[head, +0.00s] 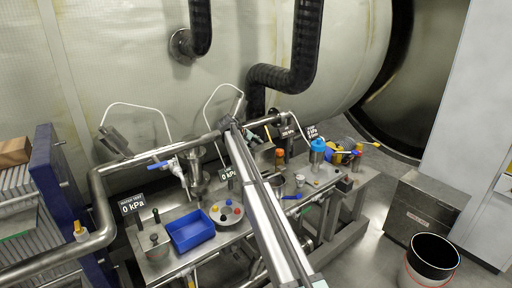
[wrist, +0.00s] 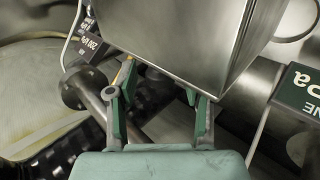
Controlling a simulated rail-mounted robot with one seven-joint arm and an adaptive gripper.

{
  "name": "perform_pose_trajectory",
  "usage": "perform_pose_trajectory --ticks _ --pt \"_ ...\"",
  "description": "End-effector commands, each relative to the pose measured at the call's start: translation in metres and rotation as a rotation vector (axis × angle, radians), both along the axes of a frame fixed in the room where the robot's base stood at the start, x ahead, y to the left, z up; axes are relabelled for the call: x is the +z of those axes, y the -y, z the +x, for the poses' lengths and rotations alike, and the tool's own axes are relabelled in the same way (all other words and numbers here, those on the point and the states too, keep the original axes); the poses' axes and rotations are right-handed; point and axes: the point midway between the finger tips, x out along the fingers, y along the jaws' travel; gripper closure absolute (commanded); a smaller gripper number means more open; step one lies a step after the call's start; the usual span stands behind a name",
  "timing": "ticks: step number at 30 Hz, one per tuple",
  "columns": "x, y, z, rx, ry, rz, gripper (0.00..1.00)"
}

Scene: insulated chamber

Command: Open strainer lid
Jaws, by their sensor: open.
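A shiny metal, box-like body (wrist: 185,35) fills the upper middle of the wrist view, with a sharp lower edge; I cannot tell for sure whether it is the strainer or its lid. A thin metal ring handle (wrist: 294,22) shows to its right. My gripper (wrist: 165,92) is open, its green-padded fingers apart just below this body's edge, with nothing seen held between them. Whether a finger touches the metal is unclear. In the head view my arm largely hides the gripper and the area around it. No lid can be clearly made out there.
A steel bench (head: 160,268) carries a blue tray (head: 190,229), a round plate with coloured knobs (head: 226,212) and a blue-capped vessel (head: 318,146). A pipe (head: 150,157) runs along the back. A black-rimmed bin (head: 434,254) stands right, with floor free between.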

Motion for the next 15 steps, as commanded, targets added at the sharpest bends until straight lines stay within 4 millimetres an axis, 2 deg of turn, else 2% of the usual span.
perform_pose_trajectory --ticks 15 --pt "0.063 -0.044 -0.044 0.000 0.002 0.000 0.49"
